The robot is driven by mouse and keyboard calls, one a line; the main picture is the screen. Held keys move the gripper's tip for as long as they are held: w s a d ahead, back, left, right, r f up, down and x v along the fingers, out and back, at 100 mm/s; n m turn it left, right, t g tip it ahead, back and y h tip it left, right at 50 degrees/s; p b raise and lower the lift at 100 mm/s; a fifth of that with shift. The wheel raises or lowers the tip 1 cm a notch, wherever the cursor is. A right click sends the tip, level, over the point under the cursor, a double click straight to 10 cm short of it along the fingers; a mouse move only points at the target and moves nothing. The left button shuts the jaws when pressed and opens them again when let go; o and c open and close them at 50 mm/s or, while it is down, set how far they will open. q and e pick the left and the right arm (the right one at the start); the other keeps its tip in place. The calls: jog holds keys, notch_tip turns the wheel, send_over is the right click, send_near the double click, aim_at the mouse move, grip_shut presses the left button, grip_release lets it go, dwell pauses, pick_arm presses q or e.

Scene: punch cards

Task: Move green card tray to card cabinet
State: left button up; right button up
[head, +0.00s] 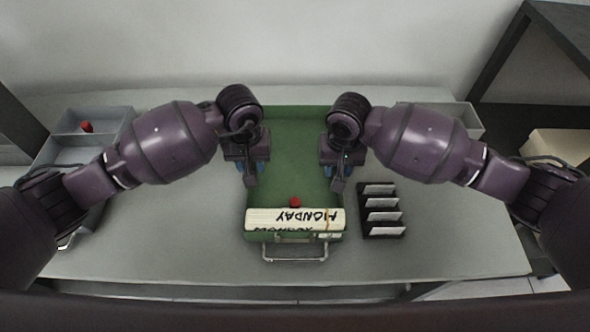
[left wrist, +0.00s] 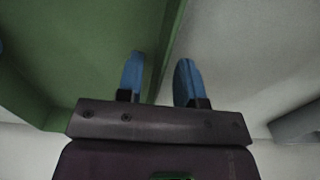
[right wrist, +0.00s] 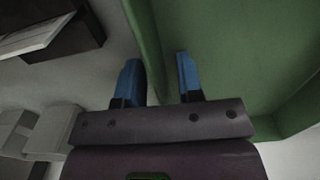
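The green card tray (head: 290,150) lies lengthwise on the grey table, with a block of cards (head: 270,218) marked MONDAY and a metal handle (head: 295,257) at its near end. My left gripper (head: 251,172) is at the tray's left wall. In the left wrist view its blue fingers (left wrist: 160,80) are apart, one on either side of the wall. My right gripper (head: 336,172) is at the right wall. In the right wrist view its fingers (right wrist: 160,80) are also apart, with the wall between them. I cannot make out a card cabinet for certain.
A black rack of cards (head: 382,210) stands just right of the tray. A grey tray (head: 85,150) with a red object (head: 87,127) is at the left, and another grey tray (head: 468,120) is behind my right arm. A dark frame (head: 545,50) stands at far right.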

pick_arm(q)
jog(key=shift+f, duration=0.1)
pick_arm(e)
jog(key=shift+f, duration=0.1)
pick_arm(q)
grip_shut()
pick_arm(e)
grip_shut()
dwell(1.2)
